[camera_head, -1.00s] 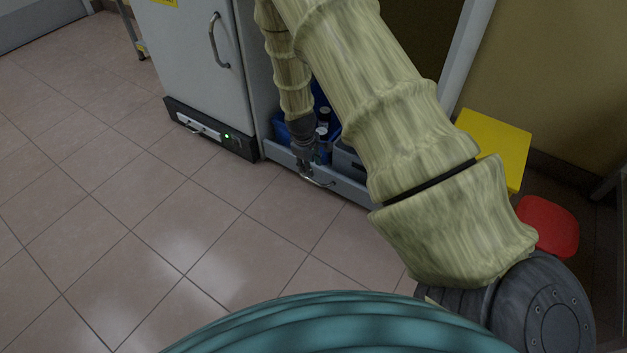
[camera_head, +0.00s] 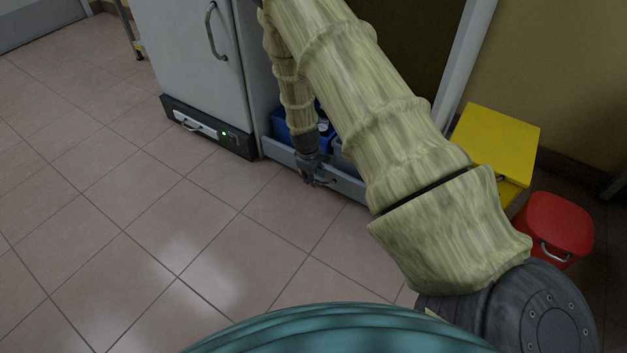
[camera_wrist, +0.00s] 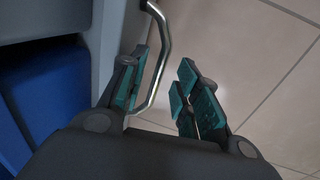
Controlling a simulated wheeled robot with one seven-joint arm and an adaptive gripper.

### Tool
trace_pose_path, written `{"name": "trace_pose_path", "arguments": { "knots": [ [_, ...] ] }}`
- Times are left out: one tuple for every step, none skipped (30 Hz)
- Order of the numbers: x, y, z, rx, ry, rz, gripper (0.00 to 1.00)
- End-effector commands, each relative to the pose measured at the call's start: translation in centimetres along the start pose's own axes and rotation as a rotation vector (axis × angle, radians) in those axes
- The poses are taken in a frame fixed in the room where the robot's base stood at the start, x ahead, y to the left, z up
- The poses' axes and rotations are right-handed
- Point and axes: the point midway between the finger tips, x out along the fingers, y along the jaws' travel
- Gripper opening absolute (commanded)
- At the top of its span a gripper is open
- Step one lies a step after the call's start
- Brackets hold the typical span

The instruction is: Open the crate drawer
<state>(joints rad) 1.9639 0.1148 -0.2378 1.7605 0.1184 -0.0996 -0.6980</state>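The crate drawer (camera_head: 348,186) is the low grey front at floor level, right of the white cabinet. A blue crate (camera_head: 283,126) stands behind that front, partly hidden by my arm. The curved metal drawer handle (camera_wrist: 163,40) shows in the wrist view, on the outer side of the front. My gripper (camera_head: 319,182) is down at the drawer front. In the wrist view my gripper (camera_wrist: 165,62) is open, with the handle passing between its fingers, nearer the left finger. I cannot tell whether that finger touches it. The blue crate is also at the left there.
The white cabinet (camera_head: 190,60) with a black base stands left of the drawer. A yellow box (camera_head: 497,135) and a red box (camera_head: 558,222) stand on the right. The tiled floor (camera_head: 140,240) in front is clear.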

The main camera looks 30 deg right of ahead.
Motion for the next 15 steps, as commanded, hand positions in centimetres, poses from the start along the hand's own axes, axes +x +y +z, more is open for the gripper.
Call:
{"name": "trace_pose_path", "arguments": {
  "knots": [
    [0.48,-0.01,-0.01,0.000,0.000,0.000,0.32],
    [0.57,0.00,-0.02,0.000,0.000,0.000,0.32],
    [0.64,0.01,-0.02,0.000,0.001,0.000,0.32],
    [0.66,0.02,-0.02,0.000,0.001,0.000,0.32],
    [0.66,0.03,-0.02,0.000,0.001,0.000,0.32],
    [0.65,0.03,-0.02,0.000,0.001,0.000,0.32],
    [0.63,0.03,-0.02,0.000,0.001,0.000,0.32],
    [0.62,0.03,-0.02,0.000,0.001,0.000,0.32],
    [0.62,0.03,-0.01,0.000,0.001,0.000,0.32],
    [0.62,0.03,-0.01,0.000,0.001,0.000,0.32],
    [0.62,0.02,-0.01,0.000,0.000,0.000,0.30],
    [0.62,0.03,-0.01,0.000,0.001,0.000,0.23],
    [0.62,0.02,-0.01,0.000,0.001,0.000,0.17],
    [0.62,0.02,-0.01,0.000,0.001,0.000,0.12],
    [0.62,0.02,-0.01,0.000,0.000,0.000,0.05]
  ]
}}
